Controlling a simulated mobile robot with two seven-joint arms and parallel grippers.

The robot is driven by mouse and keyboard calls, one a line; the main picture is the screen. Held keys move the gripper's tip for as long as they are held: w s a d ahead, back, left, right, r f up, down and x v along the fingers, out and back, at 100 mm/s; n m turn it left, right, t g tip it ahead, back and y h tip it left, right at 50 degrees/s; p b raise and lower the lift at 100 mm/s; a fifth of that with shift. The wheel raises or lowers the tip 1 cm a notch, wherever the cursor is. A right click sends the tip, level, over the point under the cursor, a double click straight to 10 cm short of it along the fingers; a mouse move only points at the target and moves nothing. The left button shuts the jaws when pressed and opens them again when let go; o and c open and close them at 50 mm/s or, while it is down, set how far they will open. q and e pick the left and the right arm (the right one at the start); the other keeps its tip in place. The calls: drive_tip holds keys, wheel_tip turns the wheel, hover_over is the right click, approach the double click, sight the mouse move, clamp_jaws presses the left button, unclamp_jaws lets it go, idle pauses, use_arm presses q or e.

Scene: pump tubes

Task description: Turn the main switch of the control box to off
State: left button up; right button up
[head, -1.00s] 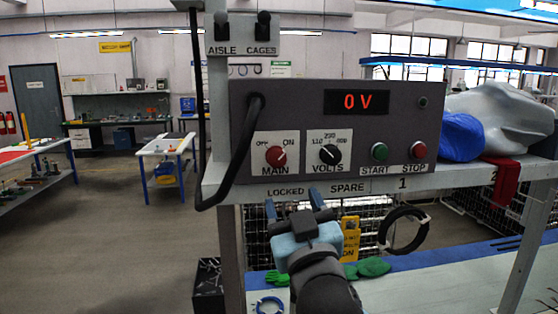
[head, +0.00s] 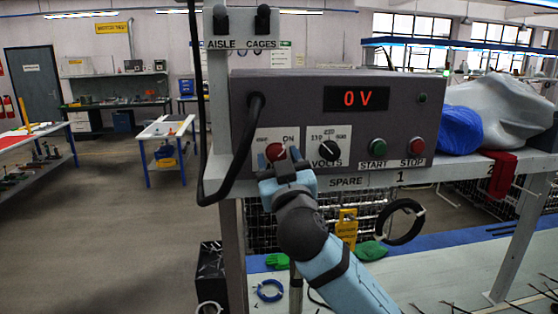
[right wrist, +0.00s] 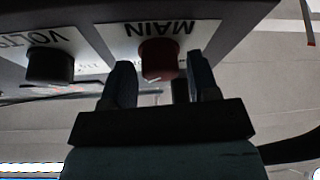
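The grey control box (head: 300,100) stands on a shelf, and its display (head: 356,99) reads 0 V in red. The main switch is a red knob (head: 275,152) on a white plate, with ON printed at its upper right. My right gripper (head: 283,168) is at the knob and hides the MAIN label and part of the plate. In the right wrist view the plate appears upside down. The knob (right wrist: 158,60) sits between the two fingers there, and the gripper looks open around it. I cannot tell whether a finger touches it. My left gripper is not in view.
Right of the main switch are the black volts knob (head: 329,150), the green start button (head: 378,146) and the red stop button (head: 417,146). A blue bundle (head: 460,130) lies right of the box.

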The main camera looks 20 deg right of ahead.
drive_tip(key=c, duration=0.7)
drive_tip(key=shift+o, duration=0.2)
drive_tip(key=shift+n+y, duration=0.4)
drive_tip(key=shift+n, duration=0.3)
drive_tip(key=n+y, duration=0.1)
drive_tip(key=n, duration=0.2)
drive_tip(key=n+g+y, duration=0.1)
drive_tip(key=n, duration=0.2)
drive_tip(key=n+g+y, duration=0.1)
drive_tip(key=n+y, duration=0.1)
drive_tip(key=n, duration=0.2)
drive_tip(key=shift+d+r, duration=0.1)
drive_tip(key=shift+d, duration=0.15)
drive_tip(key=n+g, duration=0.1)
drive_tip(key=n, duration=0.2)
drive_tip(key=n+g+y, duration=0.1)
drive_tip(key=n, duration=0.2)
drive_tip(key=shift+r, duration=0.15)
drive_tip(key=n+g, duration=0.1)
drive_tip(key=n, duration=0.1)
drive_tip(key=shift+n, duration=0.3)
drive_tip(key=shift+r+n+g, duration=0.1)
drive_tip(key=shift+n+g, duration=0.3)
drive_tip(key=shift+n, duration=0.1)
